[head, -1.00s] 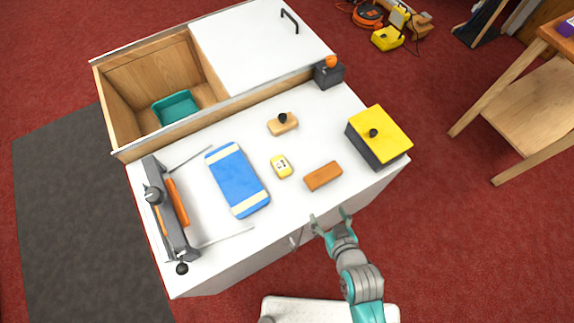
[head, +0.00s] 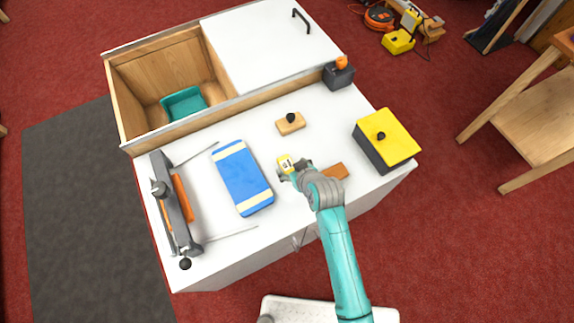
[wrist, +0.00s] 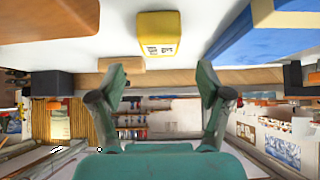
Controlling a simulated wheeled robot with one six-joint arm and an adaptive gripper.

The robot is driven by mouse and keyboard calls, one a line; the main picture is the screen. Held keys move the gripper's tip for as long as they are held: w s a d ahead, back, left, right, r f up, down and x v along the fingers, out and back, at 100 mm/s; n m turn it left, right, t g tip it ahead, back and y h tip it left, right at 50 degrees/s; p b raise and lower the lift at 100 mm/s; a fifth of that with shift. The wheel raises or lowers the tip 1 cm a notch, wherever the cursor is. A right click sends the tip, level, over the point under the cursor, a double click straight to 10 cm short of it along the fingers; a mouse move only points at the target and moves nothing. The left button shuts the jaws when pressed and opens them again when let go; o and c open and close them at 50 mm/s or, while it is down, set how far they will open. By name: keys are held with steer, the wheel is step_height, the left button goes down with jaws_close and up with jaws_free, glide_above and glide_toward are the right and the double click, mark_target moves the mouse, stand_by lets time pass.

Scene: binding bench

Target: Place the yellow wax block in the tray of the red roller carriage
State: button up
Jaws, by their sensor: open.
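The yellow wax block (head: 285,161) with a pale printed label lies on the white bench top, right of the blue padded board. It also shows at the top of the wrist view (wrist: 158,35), whose picture is upside down. My gripper (head: 294,170) is open with nothing between its fingers, close to the block on its near side. In the wrist view the two fingers (wrist: 162,82) stand apart and the block lies beyond their tips. A grey frame with an orange-red bar (head: 182,203) stands at the bench's left end. I cannot tell whether it is the roller carriage; no tray shows in it.
The blue board (head: 242,178) lies left of my gripper. A wooden block with a black knob (head: 290,123) is behind. A brown block (head: 335,171) is partly hidden by my arm. A yellow-lidded box (head: 388,138) stands right. A teal bin (head: 184,103) sits in the open wooden compartment.

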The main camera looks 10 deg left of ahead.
mark_target(287, 164)
steer(key=shift+x, duration=3)
steer(key=shift+s+d+f, duration=0.1)
steer(key=shift+s+f, duration=0.05)
steer(key=c, duration=1.4)
